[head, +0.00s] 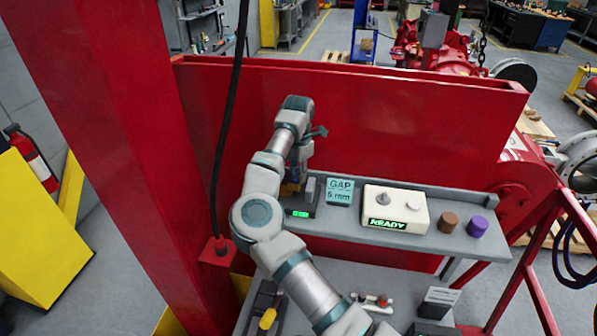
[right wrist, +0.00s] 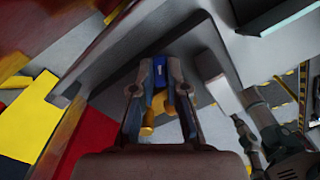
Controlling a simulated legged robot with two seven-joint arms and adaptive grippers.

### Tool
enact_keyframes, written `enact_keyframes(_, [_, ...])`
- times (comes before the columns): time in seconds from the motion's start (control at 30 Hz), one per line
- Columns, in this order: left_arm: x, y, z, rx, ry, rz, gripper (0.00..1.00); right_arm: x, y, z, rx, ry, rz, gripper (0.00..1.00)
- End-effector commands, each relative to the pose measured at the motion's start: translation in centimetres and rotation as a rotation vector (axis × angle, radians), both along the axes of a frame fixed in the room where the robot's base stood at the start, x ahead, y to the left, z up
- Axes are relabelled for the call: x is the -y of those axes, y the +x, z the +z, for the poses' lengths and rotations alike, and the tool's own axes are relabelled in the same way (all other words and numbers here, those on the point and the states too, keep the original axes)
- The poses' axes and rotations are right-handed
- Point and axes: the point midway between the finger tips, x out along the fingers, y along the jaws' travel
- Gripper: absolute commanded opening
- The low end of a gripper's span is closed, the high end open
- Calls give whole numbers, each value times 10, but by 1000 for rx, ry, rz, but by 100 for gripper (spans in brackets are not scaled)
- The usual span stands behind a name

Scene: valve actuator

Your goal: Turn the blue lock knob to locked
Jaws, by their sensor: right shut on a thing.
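The blue lock knob (right wrist: 159,71) shows in the right wrist view between the two fingers of my right gripper (right wrist: 160,88). The fingers are closed on it from both sides. A yellow part (right wrist: 157,103) lies just below the blue one, between the fingers. In the head view my right gripper (head: 293,180) points down at the left end of the grey shelf, and the arm hides most of the knob there. I cannot read from these views which way the knob is turned. My left gripper is in neither view.
The grey shelf (head: 350,236) holds a small green-lit display (head: 300,212), a "GAP 5 mm" sign (head: 340,191), a white "READY" box (head: 395,208), a brown cylinder (head: 448,222) and a purple one (head: 477,226). A red panel (head: 400,120) stands behind. A black cable (head: 229,110) hangs left of my arm.

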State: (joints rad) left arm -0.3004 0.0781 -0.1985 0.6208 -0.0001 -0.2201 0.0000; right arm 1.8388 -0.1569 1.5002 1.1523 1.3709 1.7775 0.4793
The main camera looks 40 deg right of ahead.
Motion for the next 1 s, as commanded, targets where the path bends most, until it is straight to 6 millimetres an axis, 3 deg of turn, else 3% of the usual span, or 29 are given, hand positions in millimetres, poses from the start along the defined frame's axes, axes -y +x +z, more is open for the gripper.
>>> enact_keyframes(0.43, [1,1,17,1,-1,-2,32,-3,2,0,-1,2,-420,0])
enact_keyframes(1.0, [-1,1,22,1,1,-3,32,-3,3,0,1,1,-854,0])
